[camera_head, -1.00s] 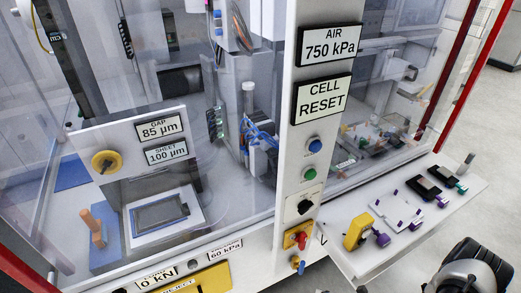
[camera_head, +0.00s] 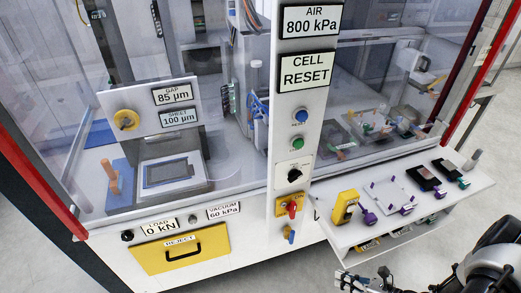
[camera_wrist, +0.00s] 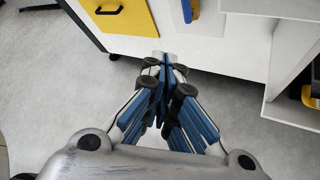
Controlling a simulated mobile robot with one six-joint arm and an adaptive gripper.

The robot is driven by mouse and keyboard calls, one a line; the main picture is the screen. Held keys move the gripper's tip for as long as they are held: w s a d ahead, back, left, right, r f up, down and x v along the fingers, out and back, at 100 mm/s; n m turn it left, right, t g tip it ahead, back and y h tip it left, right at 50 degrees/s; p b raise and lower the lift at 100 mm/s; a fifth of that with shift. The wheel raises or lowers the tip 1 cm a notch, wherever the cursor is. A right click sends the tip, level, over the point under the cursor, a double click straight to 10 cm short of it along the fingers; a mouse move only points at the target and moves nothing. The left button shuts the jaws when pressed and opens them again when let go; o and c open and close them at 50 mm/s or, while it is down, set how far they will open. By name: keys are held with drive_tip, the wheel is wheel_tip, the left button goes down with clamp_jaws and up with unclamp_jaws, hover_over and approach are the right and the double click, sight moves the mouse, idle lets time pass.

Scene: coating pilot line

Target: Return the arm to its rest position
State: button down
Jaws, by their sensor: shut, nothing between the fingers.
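My gripper (camera_head: 348,280) shows at the bottom edge of the head view, in front of and below the white side shelf, with part of my dark arm to its right. In the wrist view my gripper (camera_wrist: 165,62) has its blue-and-black fingers drawn together, with nothing between them. It hangs over the grey floor, its tips pointing toward the white cabinet base (camera_wrist: 235,45). No contact with the cabinet can be made out. Most of my arm is outside the head view.
The shelf (camera_head: 335,208) carries a yellow block (camera_head: 344,207), a white plate with purple pegs (camera_head: 396,195) and dark devices. Floor before the cabinet is clear.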

drive_tip(key=a+r+n+g+h, duration=0.1)
drive_tip(key=a+r+n+g, duration=0.25)
drive_tip(key=r+n, duration=0.7)
drive_tip(key=a+r+n+g+h, duration=0.1)
drive_tip(key=a+r+n+g, duration=0.35)
drive_tip(key=r, duration=1.05)
drive_tip(key=s+a+r+n+t+h, duration=0.2)
drive_tip(key=s+r+n+h, duration=0.1)
drive_tip(key=s+r+n, duration=0.3)
drive_tip(key=s+a+r+n+t+h, duration=0.2)
drive_tip(key=s+r+n+h, duration=0.2)
drive_tip(key=r+n, duration=0.7)
drive_tip(key=s, duration=0.2)
drive_tip(key=shift+s+a+r+t+h, duration=0.15)
drive_tip(key=shift+s+a+t+h, duration=0.15)
drive_tip(key=shift+s+t, duration=0.1)
